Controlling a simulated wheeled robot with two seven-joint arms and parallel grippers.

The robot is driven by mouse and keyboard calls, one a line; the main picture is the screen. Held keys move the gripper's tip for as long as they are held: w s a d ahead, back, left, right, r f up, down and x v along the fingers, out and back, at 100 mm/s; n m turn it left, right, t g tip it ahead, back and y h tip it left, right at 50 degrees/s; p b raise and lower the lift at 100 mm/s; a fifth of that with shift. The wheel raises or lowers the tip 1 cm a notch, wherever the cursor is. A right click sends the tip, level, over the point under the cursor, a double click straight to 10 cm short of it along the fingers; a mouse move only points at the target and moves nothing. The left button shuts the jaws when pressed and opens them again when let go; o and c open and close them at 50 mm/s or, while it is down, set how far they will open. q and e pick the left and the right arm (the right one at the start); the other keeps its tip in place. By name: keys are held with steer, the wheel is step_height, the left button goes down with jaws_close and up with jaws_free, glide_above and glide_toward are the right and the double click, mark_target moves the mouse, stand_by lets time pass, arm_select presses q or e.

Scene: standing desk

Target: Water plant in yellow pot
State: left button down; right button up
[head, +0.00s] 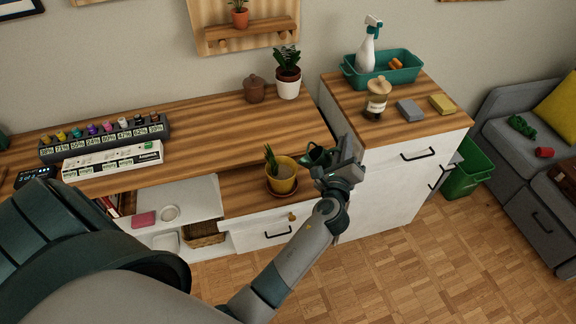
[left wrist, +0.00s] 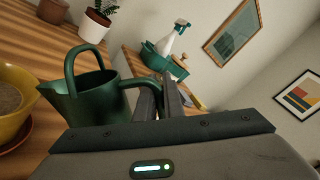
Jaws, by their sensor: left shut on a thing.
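The yellow pot (head: 283,184) stands on a brown saucer (head: 284,195) near the desk's front edge, with a spiky green plant (head: 271,158) in it. The pot shows at the left edge of the left wrist view (left wrist: 14,108), with soil inside. The dark green watering can (head: 315,155) is just right of the pot. My left gripper (head: 342,168) is shut on its back handle. In the left wrist view the can (left wrist: 95,100) looks roughly upright. Its spout points toward the pot, close to the rim; no water shows. My right gripper is not in view.
The cabinet at right holds a teal bin (head: 402,70) with a spray bottle (head: 367,50), a tan-topped jar (head: 377,98) and sponges (head: 410,110). Several small bottles in a rack (head: 105,140) stand left.

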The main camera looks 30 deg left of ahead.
arm_select(q)
steer(key=shift+s+a+r+n+p, duration=0.2)
steer(key=shift+a+r+n, duration=0.25)
steer(key=shift+r+n, duration=0.2)
steer(key=shift+s+a+r+n+p, duration=0.1)
steer(key=shift+a+r+n+p, duration=0.1)
steer(key=shift+a+r+n, duration=0.3)
steer(key=shift+a+r, duration=0.15)
steer(key=shift+a, duration=0.05)
stand_by(0.4)
steer(key=shift+s+a, duration=0.1)
steer(key=shift+a, duration=0.15)
steer(key=shift+s+a+r, duration=0.1)
steer(key=shift+a, duration=0.1)
steer(key=shift+s+a+r+n, duration=0.15)
steer(key=shift+a+r+n, duration=0.2)
steer(key=shift+n, duration=0.2)
stand_by(1.8)
steer(key=shift+f, duration=0.1)
